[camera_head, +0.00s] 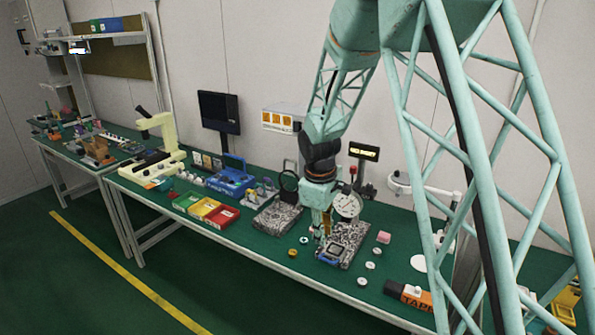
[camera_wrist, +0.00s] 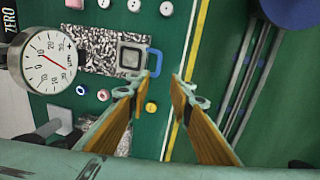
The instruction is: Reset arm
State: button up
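My gripper (camera_wrist: 159,84) shows in the wrist view with its two tan-padded fingers apart and nothing between them. In the head view my gripper (camera_head: 321,222) points down above the front part of the green bench (camera_head: 265,243). A round dial gauge (camera_head: 347,204) stands just beside it, and also shows at the left of the wrist view (camera_wrist: 48,60).
Another speckled plate (camera_head: 277,218) lies left of my gripper. Red, yellow and green bins (camera_head: 206,208) and a cream microscope (camera_head: 162,140) stand further left. Several small round pieces, one yellow (camera_wrist: 151,107), lie near the plate. An orange-and-black box (camera_head: 408,294) lies at right.

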jog(key=s+d+r+m+t, duration=0.1)
jog(key=s+d+r+m, duration=0.2)
jog(key=s+r, duration=0.85)
jog(key=s+d+r+m, duration=0.3)
jog(key=s+r, duration=0.7)
jog(key=r, duration=0.3)
jog(key=s+d+r+m, duration=0.1)
jog(key=s+r+m, duration=0.1)
jog(key=s, duration=1.2)
jog(key=s+r+m+t+y, duration=0.1)
jog(key=s+r+m, duration=0.2)
jog(key=s, duration=1.1)
jog(key=shift+s+d+r, duration=0.3)
jog(key=shift+d, duration=0.05)
